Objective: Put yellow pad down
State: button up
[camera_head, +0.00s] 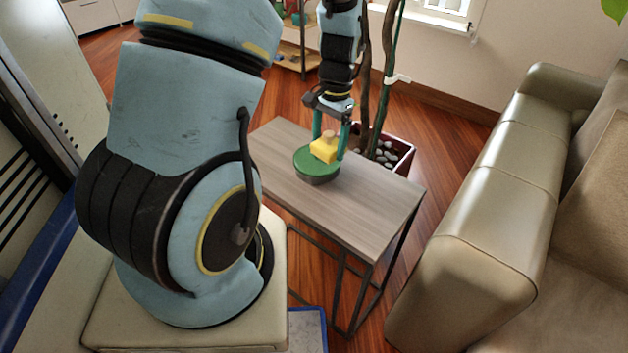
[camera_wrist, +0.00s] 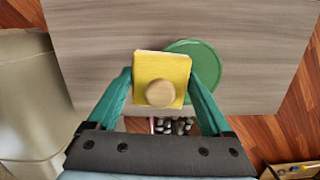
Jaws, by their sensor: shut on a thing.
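The yellow pad (camera_head: 324,150) is a square yellow block with a round wooden knob on top. My gripper (camera_head: 331,141) points down, with its two green fingers shut on the pad. In the wrist view the pad (camera_wrist: 162,78) sits between the fingertips and partly covers a green round lid or disc (camera_wrist: 209,70). In the head view the green-topped round container (camera_head: 316,164) stands on the wooden side table, below the pad. I cannot tell whether the pad touches it.
The side table (camera_head: 368,215) has a grey-brown wooden top, mostly bare around the green container. A planter with pebbles and a plant trunk (camera_head: 393,151) stands just behind the table. A beige sofa (camera_head: 487,230) is at the right.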

aim_at(373, 204)
jog(key=s+d+m+b, duration=0.5)
jog(key=s+d+m, duration=0.25)
jog(key=d, duration=0.35)
jog(key=shift+t+y, duration=0.3)
jog(key=shift+t, duration=0.1)
jog(key=f, duration=0.6)
jog(key=s+f, duration=0.1)
jog(key=f, duration=0.3)
jog(key=shift+d, duration=0.1)
jog(key=shift+f, duration=0.1)
jog(key=o, duration=1.2)
jog(key=shift+o, duration=0.2)
